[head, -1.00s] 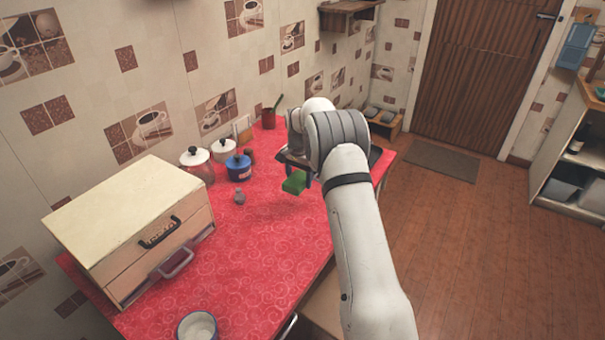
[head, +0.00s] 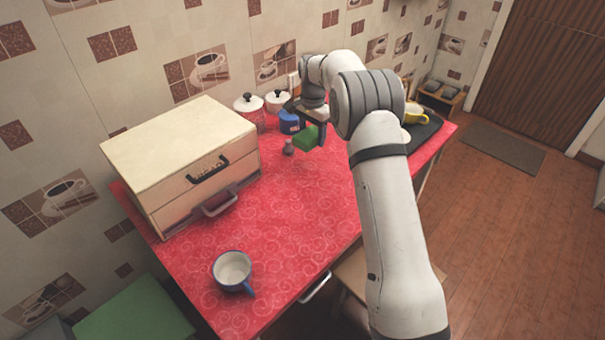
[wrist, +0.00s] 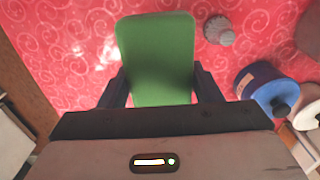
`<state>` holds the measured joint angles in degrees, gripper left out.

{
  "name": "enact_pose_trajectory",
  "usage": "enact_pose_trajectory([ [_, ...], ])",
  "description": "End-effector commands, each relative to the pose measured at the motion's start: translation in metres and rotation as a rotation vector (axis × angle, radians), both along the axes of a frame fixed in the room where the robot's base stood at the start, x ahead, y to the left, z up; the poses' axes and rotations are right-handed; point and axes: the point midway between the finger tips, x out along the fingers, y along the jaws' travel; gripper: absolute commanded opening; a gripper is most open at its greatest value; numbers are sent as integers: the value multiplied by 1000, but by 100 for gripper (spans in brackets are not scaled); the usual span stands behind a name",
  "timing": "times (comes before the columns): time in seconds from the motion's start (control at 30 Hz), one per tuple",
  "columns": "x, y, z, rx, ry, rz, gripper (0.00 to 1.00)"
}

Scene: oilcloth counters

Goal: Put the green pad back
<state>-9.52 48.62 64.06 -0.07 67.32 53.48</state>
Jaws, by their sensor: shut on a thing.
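The green pad (head: 307,138) is a small flat block held above the red counter (head: 290,210). My gripper (head: 313,128) is shut on it. In the wrist view the pad (wrist: 157,58) sits between the two dark fingers of my gripper (wrist: 160,85), its far end sticking out past them over the red cloth. My arm hides part of the counter behind it in the head view.
A wooden bread box (head: 180,160) stands left on the counter. A blue-rimmed mug (head: 232,268) is at the front. White-lidded jars (head: 249,103), a blue pot (head: 290,122) and a small grey shaker (head: 288,147) stand near the pad. A yellow cup (head: 415,114) sits on a dark tray (head: 428,132).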

Motion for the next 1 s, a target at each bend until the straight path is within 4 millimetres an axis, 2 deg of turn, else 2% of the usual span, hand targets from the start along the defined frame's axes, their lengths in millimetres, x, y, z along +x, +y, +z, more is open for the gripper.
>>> enact_pose_trajectory([
  [0.03,-3,16,-3,0,-3,2,33],
  [0.1,-7,31,1,0,-3,-2,33],
  [0.2,-10,42,1,-1,-1,-5,33],
  [0.27,-11,43,-5,-1,1,-8,33],
  [0.5,-11,43,-41,-1,1,-9,33],
  [0.67,-11,42,-57,-1,1,-9,33],
  [0.83,-11,42,-86,-1,4,-9,33],
  [1.0,-11,42,-94,0,-1,-9,33],
])
